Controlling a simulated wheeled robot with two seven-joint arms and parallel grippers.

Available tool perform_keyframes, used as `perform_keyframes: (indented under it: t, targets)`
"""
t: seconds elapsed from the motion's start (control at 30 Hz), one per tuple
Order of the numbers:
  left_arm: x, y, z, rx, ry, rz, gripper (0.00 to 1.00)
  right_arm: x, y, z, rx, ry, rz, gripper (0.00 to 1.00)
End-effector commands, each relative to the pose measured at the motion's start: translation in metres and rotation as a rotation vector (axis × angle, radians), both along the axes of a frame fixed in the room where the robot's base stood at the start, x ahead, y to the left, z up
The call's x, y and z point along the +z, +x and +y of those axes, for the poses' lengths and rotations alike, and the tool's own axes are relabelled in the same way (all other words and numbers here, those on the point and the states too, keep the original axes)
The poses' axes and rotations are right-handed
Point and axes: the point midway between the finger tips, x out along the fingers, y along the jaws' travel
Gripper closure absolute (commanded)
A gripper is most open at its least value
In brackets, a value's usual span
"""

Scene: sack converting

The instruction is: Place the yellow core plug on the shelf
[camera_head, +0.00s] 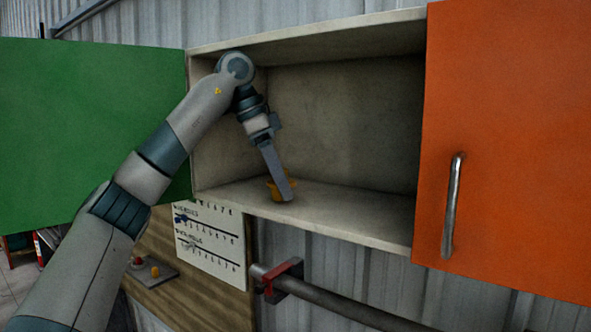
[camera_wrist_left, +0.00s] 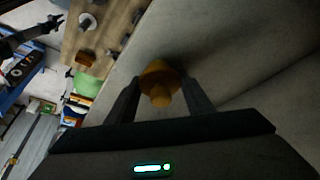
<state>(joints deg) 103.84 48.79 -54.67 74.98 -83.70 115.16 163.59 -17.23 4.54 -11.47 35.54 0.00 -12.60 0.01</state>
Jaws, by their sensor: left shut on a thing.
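The yellow core plug (camera_head: 273,190) is at the shelf floor inside the open wall cabinet, near its left side. My left gripper (camera_head: 286,192) reaches down into the cabinet and is shut on the plug, partly hiding it in the head view. In the left wrist view the plug (camera_wrist_left: 160,82) sits between the two fingers (camera_wrist_left: 160,95). The shelf (camera_head: 350,212) is a bare pale board under the plug. I cannot tell whether the plug touches it. My right gripper is not in view.
A green door (camera_head: 90,120) stands open at the left and an orange door (camera_head: 510,150) with a metal handle is at the right. The shelf right of the plug is clear. Below are a marked white board (camera_head: 210,240) and a grey pipe (camera_head: 340,305) in a red bracket.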

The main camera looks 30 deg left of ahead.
Motion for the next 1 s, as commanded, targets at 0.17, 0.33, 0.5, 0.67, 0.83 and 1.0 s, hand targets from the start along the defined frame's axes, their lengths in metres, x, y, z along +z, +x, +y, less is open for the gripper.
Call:
perform_keyframes:
  t: [0.17,0.33,0.5,0.67,0.83,1.0]
  targets:
    - [0.001,0.012,-0.001,0.0,0.0,-0.001,0.75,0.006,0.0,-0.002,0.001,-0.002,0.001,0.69]
    - [0.0,0.013,0.0,0.001,0.0,-0.002,0.75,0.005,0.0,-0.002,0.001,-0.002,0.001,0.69]
    - [0.001,0.014,-0.001,0.0,0.0,-0.001,0.75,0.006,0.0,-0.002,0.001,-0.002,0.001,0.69]
    - [0.002,0.025,-0.003,-0.001,-0.002,0.001,0.75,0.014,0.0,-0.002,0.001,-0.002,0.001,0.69]
    - [0.004,0.046,-0.005,-0.001,-0.002,0.002,0.75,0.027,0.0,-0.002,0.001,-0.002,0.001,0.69]
    - [-0.001,0.052,-0.003,0.001,0.0,0.002,0.75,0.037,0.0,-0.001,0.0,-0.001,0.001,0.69]
